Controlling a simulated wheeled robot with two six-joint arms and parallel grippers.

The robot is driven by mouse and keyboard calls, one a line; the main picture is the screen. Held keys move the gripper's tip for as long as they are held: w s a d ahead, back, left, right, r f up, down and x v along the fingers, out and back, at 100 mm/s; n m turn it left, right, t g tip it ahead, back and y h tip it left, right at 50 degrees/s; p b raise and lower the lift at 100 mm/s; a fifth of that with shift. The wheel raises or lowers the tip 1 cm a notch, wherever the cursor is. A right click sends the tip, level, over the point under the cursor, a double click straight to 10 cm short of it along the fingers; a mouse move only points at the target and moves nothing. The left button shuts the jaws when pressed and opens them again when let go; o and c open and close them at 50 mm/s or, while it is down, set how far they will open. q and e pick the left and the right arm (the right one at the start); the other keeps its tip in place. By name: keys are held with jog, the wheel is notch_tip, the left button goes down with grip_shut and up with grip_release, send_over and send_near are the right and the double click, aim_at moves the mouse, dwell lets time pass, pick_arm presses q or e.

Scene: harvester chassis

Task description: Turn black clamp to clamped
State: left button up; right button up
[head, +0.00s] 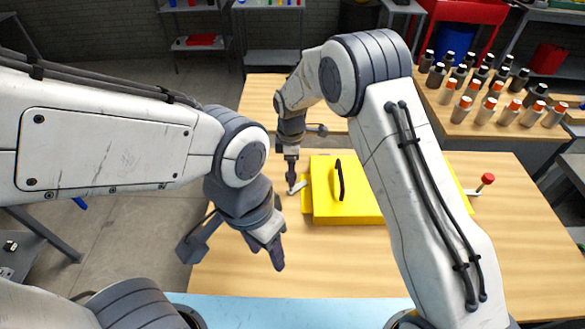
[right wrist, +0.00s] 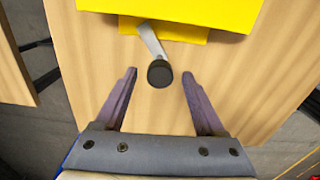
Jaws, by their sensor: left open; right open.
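The black clamp shows in the right wrist view as a grey metal lever with a round black knob (right wrist: 160,73), running from the near edge of the yellow chassis (right wrist: 190,12). In the head view its grey lever (head: 298,187) juts out from the left side of the yellow chassis (head: 345,208); its knob is hard to make out behind my gripper. My right gripper (right wrist: 159,76) is open, its fingertips on either side of the knob with gaps to both. In the head view my right gripper (head: 290,180) points down. My left gripper (head: 272,257) is open and empty, lower in the picture.
A red-knobbed lever (head: 487,179) sticks out right of the chassis. A black handle (head: 340,180) stands on the chassis top. Several bottles (head: 490,85) stand on the table at the back right. The wooden table (head: 330,260) is clear in front of the chassis.

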jog(key=shift+f, duration=0.25)
grip_shut()
jog(key=shift+d, duration=0.2)
jog(key=shift+a, duration=0.15)
jog(key=shift+m, duration=0.4)
jog(key=m, duration=0.2)
jog(key=shift+m, duration=0.4)
jog(key=shift+r+m, duration=0.1)
jog(key=shift+m, duration=1.7)
